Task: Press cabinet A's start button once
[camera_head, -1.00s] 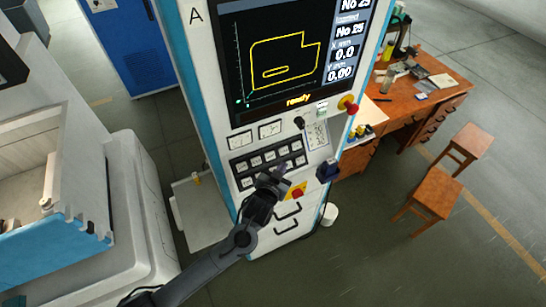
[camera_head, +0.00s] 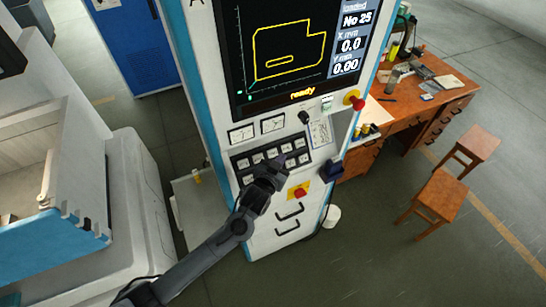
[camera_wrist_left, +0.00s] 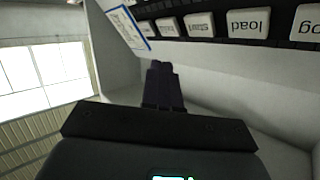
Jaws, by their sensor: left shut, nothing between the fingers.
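Cabinet A (camera_head: 200,85) stands in the middle of the head view, its letter cut off at the top edge. Its key panel (camera_head: 236,155) has two rows of pale keys on black. In the left wrist view the keys appear upside down: a start key (camera_wrist_left: 200,25) beside a load key (camera_wrist_left: 248,22). My left gripper (camera_head: 279,164) is shut and empty, over the lower row in the head view, covering some keys. In the left wrist view its fingertips (camera_wrist_left: 160,68) show below the key row, with a gap in the picture. Contact cannot be told. My right gripper is not in view.
The screen (camera_head: 290,50) reads "ready". A red knob (camera_head: 355,102), a dark box (camera_head: 332,171) and a red button on a yellow plate (camera_head: 299,192) are close by. A wooden desk (camera_head: 450,95) and stools (camera_head: 435,198) stand to the right. A pale machine (camera_head: 130,210) is at left.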

